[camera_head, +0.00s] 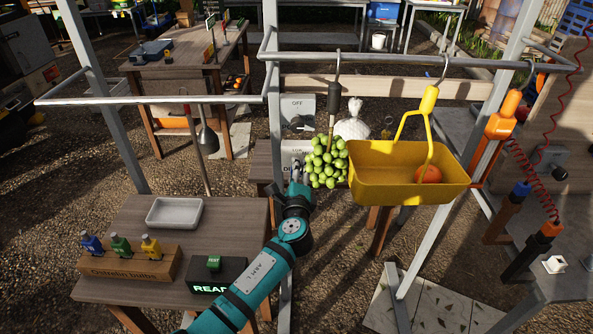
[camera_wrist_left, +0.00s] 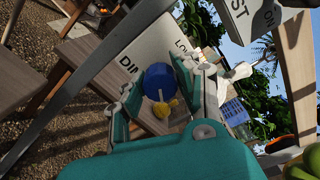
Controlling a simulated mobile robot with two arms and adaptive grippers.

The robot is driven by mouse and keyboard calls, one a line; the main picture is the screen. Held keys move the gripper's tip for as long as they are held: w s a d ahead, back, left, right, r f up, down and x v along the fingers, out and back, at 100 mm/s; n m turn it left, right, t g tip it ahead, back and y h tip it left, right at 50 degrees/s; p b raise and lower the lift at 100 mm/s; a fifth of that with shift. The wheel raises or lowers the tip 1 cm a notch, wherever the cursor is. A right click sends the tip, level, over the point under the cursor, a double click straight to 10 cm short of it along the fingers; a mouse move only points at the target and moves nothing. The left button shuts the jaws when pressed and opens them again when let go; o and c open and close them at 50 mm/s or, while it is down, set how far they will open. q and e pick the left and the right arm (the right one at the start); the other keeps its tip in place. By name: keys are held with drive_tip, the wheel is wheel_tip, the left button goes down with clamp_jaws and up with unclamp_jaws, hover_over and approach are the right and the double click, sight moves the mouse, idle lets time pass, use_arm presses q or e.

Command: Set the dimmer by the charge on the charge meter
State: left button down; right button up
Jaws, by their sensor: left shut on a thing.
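My left gripper (camera_head: 299,172) reaches to the grey dimmer panel (camera_head: 292,147) behind the rail, beside the hanging green fruit. In the left wrist view, the panel (camera_wrist_left: 150,48) has lettering starting "DIM" and "LO", partly hidden. There my left gripper (camera_wrist_left: 160,92) is shut on the blue dimmer knob (camera_wrist_left: 159,77), which has a yellow part (camera_wrist_left: 165,108). I cannot read the knob's setting. A black box (camera_head: 218,273) with a green button (camera_head: 214,263) and a lit display starting "READ" stands on the near table; it looks like the charge meter. My arm covers part of it. My right gripper is not in view.
Green fruit (camera_head: 327,165) and a yellow basket (camera_head: 408,188) hang from the rail close right of my gripper. A panel marked OFF (camera_head: 297,104) is above the dimmer panel.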

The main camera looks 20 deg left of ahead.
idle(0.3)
use_arm(q)
drive_tip(key=c, duration=0.9)
unclamp_jaws()
drive_tip(key=shift+c, duration=0.2)
drive_tip(key=v, duration=1.2)
drive_tip(key=shift+f, duration=0.1)
